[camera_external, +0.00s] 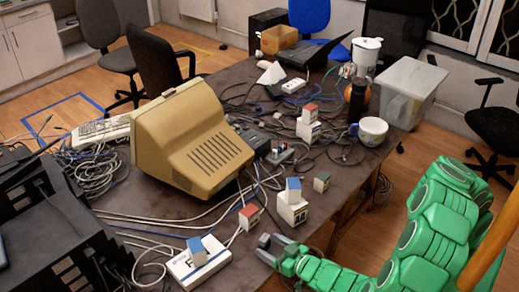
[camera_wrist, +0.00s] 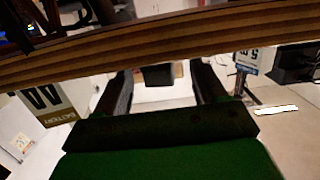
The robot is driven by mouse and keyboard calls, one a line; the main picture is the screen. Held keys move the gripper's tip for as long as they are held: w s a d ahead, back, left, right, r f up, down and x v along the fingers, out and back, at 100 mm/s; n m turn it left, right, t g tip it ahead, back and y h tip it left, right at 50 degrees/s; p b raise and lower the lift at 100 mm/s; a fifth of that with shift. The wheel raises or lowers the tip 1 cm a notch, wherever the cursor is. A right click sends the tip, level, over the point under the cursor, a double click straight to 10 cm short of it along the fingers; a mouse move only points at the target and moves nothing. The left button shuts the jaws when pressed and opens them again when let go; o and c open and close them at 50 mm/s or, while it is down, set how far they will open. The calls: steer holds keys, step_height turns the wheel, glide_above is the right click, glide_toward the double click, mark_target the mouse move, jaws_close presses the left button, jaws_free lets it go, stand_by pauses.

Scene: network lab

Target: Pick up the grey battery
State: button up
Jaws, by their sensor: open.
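A small grey-green block (camera_external: 321,181), which looks like the grey battery, stands on the dark table right of a white box-shaped battery (camera_external: 292,210) with a blue block (camera_external: 293,185) on top. My gripper (camera_external: 264,249) is at the table's near edge, in front of and left of it, and apart from it. In the wrist view my gripper (camera_wrist: 162,88) is open, with a dark block (camera_wrist: 158,76) and a white surface visible between the fingers. A block lettered "BATTERY" (camera_wrist: 52,108) shows at the left there. I cannot tell which battery that is.
A red-topped block (camera_external: 249,216) and a white router (camera_external: 198,263) with a blue block (camera_external: 197,250) on it are near my gripper. A beige monitor (camera_external: 190,140), loose cables and a white mug (camera_external: 373,131) crowd the table. A brown wooden band (camera_wrist: 150,50) crosses the wrist view.

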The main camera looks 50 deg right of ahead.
mark_target(260, 237)
steer(key=shift+w+d+f, duration=0.1)
steer(key=shift+w+f, duration=0.1)
steer(key=shift+w, duration=1.1)
steer(key=shift+w+d+f, duration=0.1)
steer(key=shift+w+f, duration=0.05)
steer(key=shift+w, duration=1.1)
steer(key=c, duration=1.1)
steer(key=shift+r, duration=0.1)
step_height(260, 237, up, 10)
